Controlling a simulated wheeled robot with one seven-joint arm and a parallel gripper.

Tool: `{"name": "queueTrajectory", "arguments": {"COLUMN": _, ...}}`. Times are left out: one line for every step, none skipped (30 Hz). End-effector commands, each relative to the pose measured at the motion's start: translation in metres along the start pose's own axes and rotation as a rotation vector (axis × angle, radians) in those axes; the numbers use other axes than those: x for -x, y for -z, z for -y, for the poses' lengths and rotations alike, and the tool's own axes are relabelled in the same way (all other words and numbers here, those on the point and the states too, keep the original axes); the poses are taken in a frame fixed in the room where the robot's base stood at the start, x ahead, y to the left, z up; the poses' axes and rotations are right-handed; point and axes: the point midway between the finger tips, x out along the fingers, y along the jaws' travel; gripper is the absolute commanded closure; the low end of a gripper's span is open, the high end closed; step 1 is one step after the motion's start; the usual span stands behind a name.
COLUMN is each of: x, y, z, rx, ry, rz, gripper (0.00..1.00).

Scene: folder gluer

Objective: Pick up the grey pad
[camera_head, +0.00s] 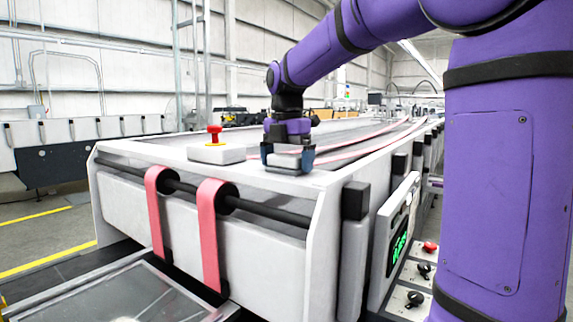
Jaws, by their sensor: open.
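My gripper (288,160) points down onto the top near corner of the white machine frame, with one dark finger on each side of a small grey block. This block, which looks like the grey pad (284,161), sits low between the fingers, close to or on the machine's top surface. The jaws are open around it. The picture is too small to tell whether either finger touches it.
A pale box with a red button (214,136) stands just left of my gripper. Pink belts (211,235) run over a dark roller bar (270,212) at the machine's front. A control panel (397,235) with a green display and knobs is on the right side.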

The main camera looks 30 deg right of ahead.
Motion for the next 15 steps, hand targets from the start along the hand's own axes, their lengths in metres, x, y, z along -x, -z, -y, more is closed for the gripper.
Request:
{"name": "queueTrajectory", "arguments": {"x": 0.0000, "y": 0.0000, "z": -0.0001, "rx": 0.000, "ry": 0.000, "rz": 0.000, "gripper": 0.00}}
{"name": "queueTrajectory", "arguments": {"x": 0.0001, "y": 0.0000, "z": -0.0001, "rx": 0.000, "ry": 0.000, "rz": 0.000, "gripper": 0.00}}
{"name": "queueTrajectory", "arguments": {"x": 0.0001, "y": 0.0001, "z": -0.0001, "rx": 0.000, "ry": 0.000, "rz": 0.000, "gripper": 0.00}}
{"name": "queueTrajectory", "arguments": {"x": 0.0001, "y": 0.0001, "z": -0.0001, "rx": 0.000, "ry": 0.000, "rz": 0.000, "gripper": 0.05}}
{"name": "queueTrajectory", "arguments": {"x": 0.0001, "y": 0.0001, "z": -0.0001, "rx": 0.000, "ry": 0.000, "rz": 0.000, "gripper": 0.11}}
{"name": "queueTrajectory", "arguments": {"x": 0.0002, "y": 0.0001, "z": -0.0001, "rx": 0.000, "ry": 0.000, "rz": 0.000, "gripper": 0.21}}
{"name": "queueTrajectory", "arguments": {"x": 0.0002, "y": 0.0001, "z": -0.0001, "rx": 0.000, "ry": 0.000, "rz": 0.000, "gripper": 0.28}}
{"name": "queueTrajectory", "arguments": {"x": 0.0002, "y": 0.0001, "z": -0.0001, "rx": 0.000, "ry": 0.000, "rz": 0.000, "gripper": 0.34}}
{"name": "queueTrajectory", "arguments": {"x": 0.0002, "y": 0.0001, "z": -0.0001, "rx": 0.000, "ry": 0.000, "rz": 0.000, "gripper": 0.34}}
{"name": "queueTrajectory", "arguments": {"x": 0.0003, "y": 0.0001, "z": -0.0001, "rx": 0.000, "ry": 0.000, "rz": 0.000, "gripper": 0.34}}
{"name": "queueTrajectory", "arguments": {"x": 0.0003, "y": 0.0001, "z": -0.0001, "rx": 0.000, "ry": 0.000, "rz": 0.000, "gripper": 0.34}}
{"name": "queueTrajectory", "arguments": {"x": 0.0003, "y": 0.0001, "z": -0.0001, "rx": 0.000, "ry": 0.000, "rz": 0.000, "gripper": 0.34}}
{"name": "queueTrajectory", "arguments": {"x": 0.0003, "y": 0.0002, "z": -0.0001, "rx": 0.000, "ry": 0.000, "rz": 0.000, "gripper": 0.34}}
{"name": "queueTrajectory", "arguments": {"x": 0.0003, "y": 0.0002, "z": -0.0001, "rx": 0.000, "ry": 0.000, "rz": 0.000, "gripper": 0.34}}
{"name": "queueTrajectory", "arguments": {"x": 0.0005, "y": 0.0001, "z": -0.0001, "rx": 0.000, "ry": 0.000, "rz": 0.000, "gripper": 0.34}}
